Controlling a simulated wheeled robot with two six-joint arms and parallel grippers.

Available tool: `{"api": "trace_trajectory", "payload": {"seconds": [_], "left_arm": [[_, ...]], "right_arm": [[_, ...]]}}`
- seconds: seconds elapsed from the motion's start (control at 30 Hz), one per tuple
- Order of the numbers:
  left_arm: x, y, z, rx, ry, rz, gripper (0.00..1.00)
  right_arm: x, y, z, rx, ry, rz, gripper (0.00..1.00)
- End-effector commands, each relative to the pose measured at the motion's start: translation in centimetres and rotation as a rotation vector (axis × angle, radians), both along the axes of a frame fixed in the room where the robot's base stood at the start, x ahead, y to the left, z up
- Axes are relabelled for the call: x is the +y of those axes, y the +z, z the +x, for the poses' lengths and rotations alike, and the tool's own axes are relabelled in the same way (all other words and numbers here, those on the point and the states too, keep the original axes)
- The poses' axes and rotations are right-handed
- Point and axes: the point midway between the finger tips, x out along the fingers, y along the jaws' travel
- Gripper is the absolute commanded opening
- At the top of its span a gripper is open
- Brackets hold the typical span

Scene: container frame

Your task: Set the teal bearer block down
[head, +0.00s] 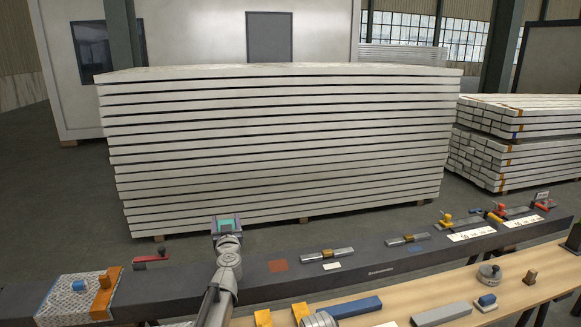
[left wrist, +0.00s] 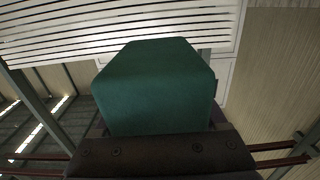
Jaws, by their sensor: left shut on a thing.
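The teal bearer block (head: 225,225) is held in my left gripper (head: 226,220), at the end of my raised left arm. In the left wrist view the block (left wrist: 157,85) fills the middle, just beyond the dark gripper body. In the head view the gripper appears over the back edge of the long dark grey beam (head: 360,258); I cannot tell its height or whether the block touches anything. The underside of the block is hidden. My right gripper does not show.
A reddish square patch (head: 278,265) and metal pieces (head: 327,254) lie along the beam. The wooden bench (head: 400,300) in front holds a blue bar (head: 350,307). Stacked white panels (head: 280,150) stand behind.

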Motion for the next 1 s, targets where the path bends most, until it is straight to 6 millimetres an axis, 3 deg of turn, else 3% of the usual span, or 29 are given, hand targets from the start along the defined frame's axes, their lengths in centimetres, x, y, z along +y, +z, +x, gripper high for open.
{"api": "trace_trajectory", "payload": {"seconds": [0.03, 0.1, 0.27, 0.43, 0.7, 1.0], "left_arm": [[0.0, 1.9, 0.0, 0.000, 0.000, 0.000, 0.22], [0.0, 2.9, 0.0, 0.000, 0.000, 0.000, 0.22], [0.0, 3.5, 0.0, 0.000, 0.000, 0.000, 0.22], [0.9, 1.8, -0.3, 0.000, 0.002, 0.000, 0.22], [4.4, -2.6, -1.3, 0.000, 0.002, -0.001, 0.22], [5.8, -3.6, -1.7, -0.001, 0.000, -0.002, 0.22]], "right_arm": [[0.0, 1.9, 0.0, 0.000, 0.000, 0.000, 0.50], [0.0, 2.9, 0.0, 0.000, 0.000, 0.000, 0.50], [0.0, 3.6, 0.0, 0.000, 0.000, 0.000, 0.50], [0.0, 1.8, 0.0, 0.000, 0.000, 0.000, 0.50], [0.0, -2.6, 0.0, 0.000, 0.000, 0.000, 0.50], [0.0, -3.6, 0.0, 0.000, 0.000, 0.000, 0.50]]}}
